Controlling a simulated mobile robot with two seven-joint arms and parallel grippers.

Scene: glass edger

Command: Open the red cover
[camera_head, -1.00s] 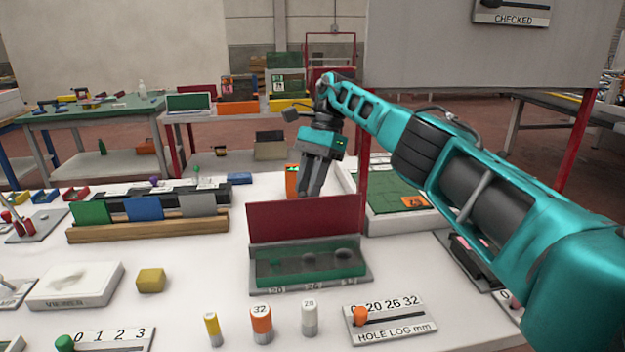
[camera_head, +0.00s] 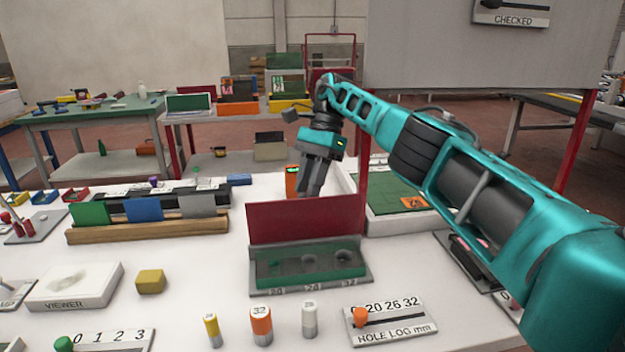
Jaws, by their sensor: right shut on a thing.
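The red cover (camera_head: 305,221) stands upright, hinged at the back of a small grey holder (camera_head: 368,283) on the white table. The holder carries a green tray (camera_head: 310,278) with round hollows, fully exposed in front of the cover. My right gripper (camera_head: 309,192) reaches in from the right and points down at the cover's top edge. It is shut on the cover there; the exact contact at the fingertips is hard to see. My left gripper is not in view.
Yellow, orange and white pegs (camera_head: 261,322) and the hole log (camera_head: 392,322) stand in front of the holder. A wooden rack (camera_head: 150,228) with coloured plates is to the left. A green-topped tray (camera_head: 395,195) lies behind right. A yellow block (camera_head: 151,281) sits left of the holder.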

